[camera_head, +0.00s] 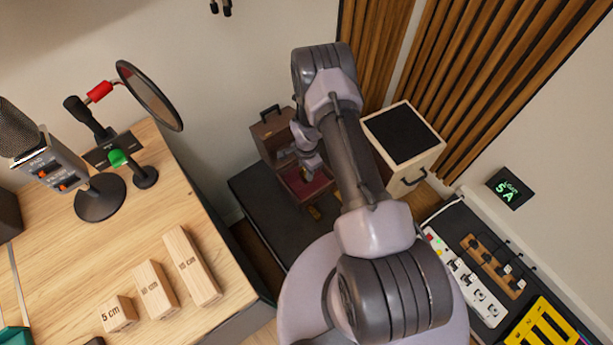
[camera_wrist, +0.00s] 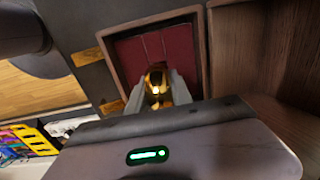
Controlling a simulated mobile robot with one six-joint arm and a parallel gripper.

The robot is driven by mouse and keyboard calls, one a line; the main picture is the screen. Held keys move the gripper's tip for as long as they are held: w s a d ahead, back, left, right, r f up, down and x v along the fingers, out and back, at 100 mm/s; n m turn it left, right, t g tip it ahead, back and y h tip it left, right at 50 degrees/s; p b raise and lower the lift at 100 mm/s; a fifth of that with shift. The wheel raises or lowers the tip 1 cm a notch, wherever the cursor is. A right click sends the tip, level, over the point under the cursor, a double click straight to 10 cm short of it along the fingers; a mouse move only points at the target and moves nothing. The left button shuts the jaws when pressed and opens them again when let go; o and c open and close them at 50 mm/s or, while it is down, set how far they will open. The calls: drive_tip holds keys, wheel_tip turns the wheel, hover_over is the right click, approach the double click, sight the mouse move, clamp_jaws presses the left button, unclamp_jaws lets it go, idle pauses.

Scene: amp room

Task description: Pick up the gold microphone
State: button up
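The gold microphone (camera_wrist: 158,79) shows in the wrist view as a rounded, shiny gold shape in front of the dark red lining of an open brown case (camera_wrist: 205,55). My gripper (camera_wrist: 158,88) has one finger on each side of it, and the gold fills the gap with no clear space showing. The lower part of the microphone is hidden by the fingers and gripper body. In the head view my gripper (camera_head: 311,165) reaches down over the open case (camera_head: 269,135), and the microphone cannot be made out clearly there.
The case stands on a dark low surface (camera_head: 258,195). A white cabinet with a black top (camera_head: 403,134) is close on the right. A wooden desk (camera_head: 75,255) with microphones and wooden blocks (camera_head: 192,266) is on the left. A power strip (camera_head: 466,278) lies at lower right.

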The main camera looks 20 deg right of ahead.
clamp_jaws()
wheel_tip(320, 180, up, 10)
drive_tip(key=p, duration=0.4)
idle(1.0)
